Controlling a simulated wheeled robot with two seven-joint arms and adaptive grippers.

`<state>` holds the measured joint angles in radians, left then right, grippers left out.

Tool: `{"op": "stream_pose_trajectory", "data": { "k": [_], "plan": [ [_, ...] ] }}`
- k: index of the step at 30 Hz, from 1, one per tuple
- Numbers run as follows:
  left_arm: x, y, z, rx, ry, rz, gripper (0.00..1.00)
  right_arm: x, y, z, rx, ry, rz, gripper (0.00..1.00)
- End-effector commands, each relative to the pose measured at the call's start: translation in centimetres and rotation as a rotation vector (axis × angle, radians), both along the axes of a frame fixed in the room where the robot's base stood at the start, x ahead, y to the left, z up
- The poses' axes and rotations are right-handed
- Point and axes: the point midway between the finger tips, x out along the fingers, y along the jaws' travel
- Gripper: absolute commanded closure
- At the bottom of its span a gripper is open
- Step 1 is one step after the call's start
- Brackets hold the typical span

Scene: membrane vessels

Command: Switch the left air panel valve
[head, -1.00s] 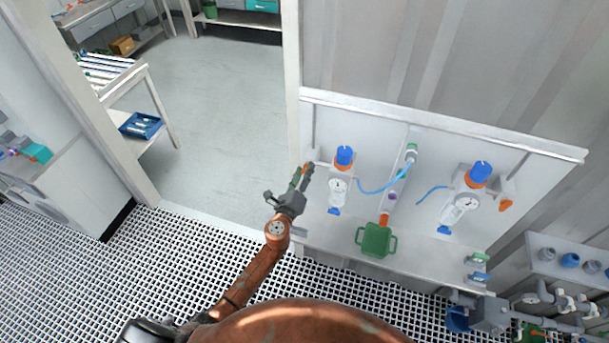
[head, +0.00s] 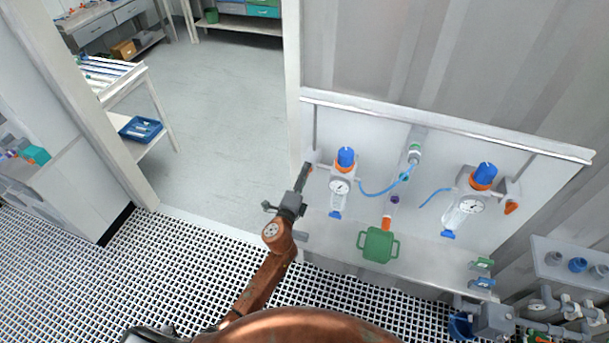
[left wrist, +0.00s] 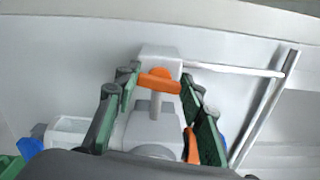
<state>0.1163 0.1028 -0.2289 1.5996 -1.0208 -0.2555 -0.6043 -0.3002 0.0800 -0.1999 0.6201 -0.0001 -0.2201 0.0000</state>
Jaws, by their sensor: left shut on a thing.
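The left air panel valve has an orange handle, which shows between my fingers in the left wrist view (left wrist: 158,82). Behind it is a grey-white valve body (left wrist: 155,125). In the head view the handle is a small orange bit at the panel's left end, mostly hidden by my left gripper (head: 306,175). My left gripper's green-padded fingers stand on either side of the handle and are shut on it. My right gripper is not in view.
A blue hose (head: 375,190) runs from the left regulator. A green handled container (head: 377,245) sits on the ledge. A doorway opens left of the panel.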

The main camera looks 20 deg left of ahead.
Motion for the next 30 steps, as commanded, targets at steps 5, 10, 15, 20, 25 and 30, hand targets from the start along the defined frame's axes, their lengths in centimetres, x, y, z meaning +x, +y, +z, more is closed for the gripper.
{"op": "stream_pose_trajectory", "data": {
  "k": [5, 10, 15, 20, 25, 30],
  "plan": [
    [-0.02, -0.03, -0.1, -0.011, 0.002, -0.001, 0.87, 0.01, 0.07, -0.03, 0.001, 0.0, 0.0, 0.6],
    [-0.02, -0.04, -0.09, -0.011, 0.002, -0.001, 0.87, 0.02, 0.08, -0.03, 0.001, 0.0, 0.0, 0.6],
    [-0.02, -0.04, -0.09, -0.011, 0.002, -0.001, 0.58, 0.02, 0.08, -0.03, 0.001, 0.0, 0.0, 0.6],
    [-0.01, -0.03, -0.07, -0.01, 0.001, 0.0, 0.47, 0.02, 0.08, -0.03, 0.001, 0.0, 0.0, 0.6],
    [0.0, -0.01, -0.03, -0.009, 0.001, 0.0, 0.45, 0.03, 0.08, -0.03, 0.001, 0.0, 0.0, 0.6],
    [-0.23, 0.01, -0.06, -0.008, 0.001, 0.0, 0.45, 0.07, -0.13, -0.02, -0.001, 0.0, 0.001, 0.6]
  ]
}}
